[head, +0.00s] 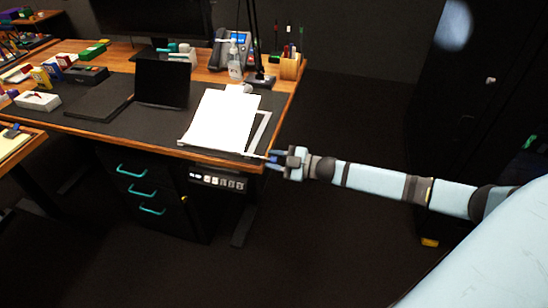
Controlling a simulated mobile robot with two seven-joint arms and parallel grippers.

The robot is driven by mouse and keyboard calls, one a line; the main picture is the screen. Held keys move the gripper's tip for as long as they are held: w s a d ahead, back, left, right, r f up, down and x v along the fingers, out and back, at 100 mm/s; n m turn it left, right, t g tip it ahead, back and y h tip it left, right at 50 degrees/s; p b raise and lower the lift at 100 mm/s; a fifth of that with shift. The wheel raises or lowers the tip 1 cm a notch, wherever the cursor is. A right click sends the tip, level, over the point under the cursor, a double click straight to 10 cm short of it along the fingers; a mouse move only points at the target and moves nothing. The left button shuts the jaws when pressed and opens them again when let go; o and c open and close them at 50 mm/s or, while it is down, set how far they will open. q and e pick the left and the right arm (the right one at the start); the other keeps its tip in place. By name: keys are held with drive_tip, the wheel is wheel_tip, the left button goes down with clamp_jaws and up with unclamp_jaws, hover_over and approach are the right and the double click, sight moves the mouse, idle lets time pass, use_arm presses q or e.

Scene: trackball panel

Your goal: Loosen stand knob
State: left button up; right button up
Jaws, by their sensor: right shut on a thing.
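A stand (262,130) with white sheets (224,120) on it lies at the front right corner of the desk. A thin pale bar (222,150) runs along its front edge toward my right gripper. My right gripper (272,159) reaches in from the right, just past the desk's front right corner. It is shut on the stand knob at the right end of this bar. The knob is too small and too covered by the fingers to make out clearly. My left gripper is not in view.
The wooden desk (292,88) holds a dark laptop-like panel (162,84), a lamp (256,45), a pump bottle (234,60) and a pen holder (290,66). Drawers with teal handles (142,191) and a control panel (218,182) sit below.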

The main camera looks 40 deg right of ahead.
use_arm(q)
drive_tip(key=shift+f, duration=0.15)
use_arm(e)
drive_tip(key=shift+n, duration=1)
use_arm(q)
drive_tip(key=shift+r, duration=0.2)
use_arm(e)
drive_tip(key=o, duration=0.9)
use_arm(q)
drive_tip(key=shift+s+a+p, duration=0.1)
drive_tip(key=shift+p, duration=0.75)
use_arm(e)
drive_tip(key=v, duration=1.3)
drive_tip(key=shift+s+d, duration=0.2)
drive_tip(key=shift+s, duration=0.2)
